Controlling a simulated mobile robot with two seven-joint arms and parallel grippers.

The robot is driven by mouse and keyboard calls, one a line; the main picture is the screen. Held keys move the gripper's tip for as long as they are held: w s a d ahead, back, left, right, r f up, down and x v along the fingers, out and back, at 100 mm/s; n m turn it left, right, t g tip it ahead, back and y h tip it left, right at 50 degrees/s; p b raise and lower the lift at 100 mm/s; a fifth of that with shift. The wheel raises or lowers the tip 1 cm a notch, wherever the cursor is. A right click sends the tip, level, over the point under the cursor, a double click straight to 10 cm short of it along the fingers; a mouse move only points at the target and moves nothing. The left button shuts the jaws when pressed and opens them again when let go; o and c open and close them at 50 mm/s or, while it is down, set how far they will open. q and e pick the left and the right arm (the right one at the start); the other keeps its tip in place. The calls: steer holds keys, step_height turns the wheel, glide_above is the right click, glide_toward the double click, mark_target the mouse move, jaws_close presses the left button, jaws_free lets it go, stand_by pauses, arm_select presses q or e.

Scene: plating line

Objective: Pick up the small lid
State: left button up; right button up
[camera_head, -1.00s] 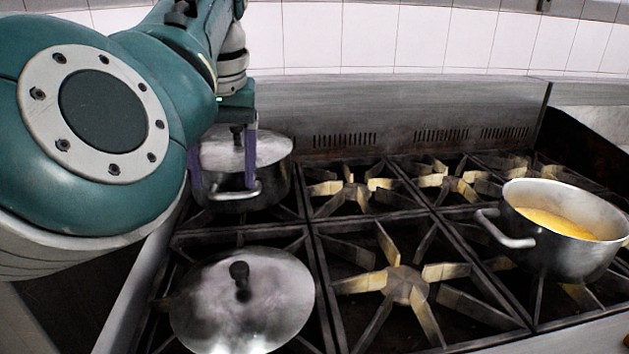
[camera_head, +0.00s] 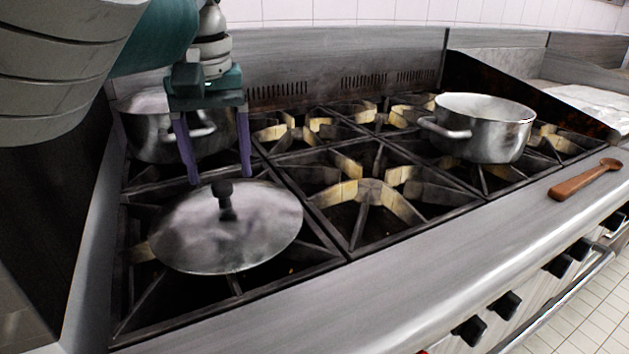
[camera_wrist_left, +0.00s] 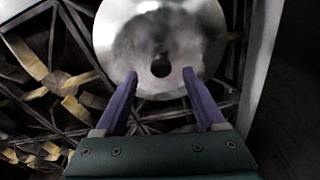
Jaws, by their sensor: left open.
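A round steel lid (camera_head: 225,240) with a black knob (camera_head: 223,192) lies on the front-left burner. My left gripper (camera_head: 218,179) is open and empty, pointing down, its two purple fingers apart by the knob. In the left wrist view, the lid (camera_wrist_left: 115,35) lies beyond the fingertips of my left gripper (camera_wrist_left: 160,74), and the knob (camera_wrist_left: 160,66) shows between them. I cannot tell how high the fingers are above the lid. A second lid (camera_head: 140,103) sits on the back-left pot, partly hidden by my arm. My right gripper is not in view.
The back-left pot (camera_head: 150,140) stands close behind my left gripper. An open steel pot (camera_head: 490,140) stands on the right burners. A wooden spoon (camera_head: 585,180) lies on the stove's front ledge. The front-middle burner (camera_head: 370,190) is empty.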

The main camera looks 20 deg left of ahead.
mark_target(225, 204)
arm_select(q)
step_height(225, 204, down, 3)
steer(key=shift+a+r, duration=0.15)
steer(key=shift+r, duration=0.05)
jaws_close()
stand_by(0.5)
steer(key=shift+r, duration=0.1)
stand_by(0.7)
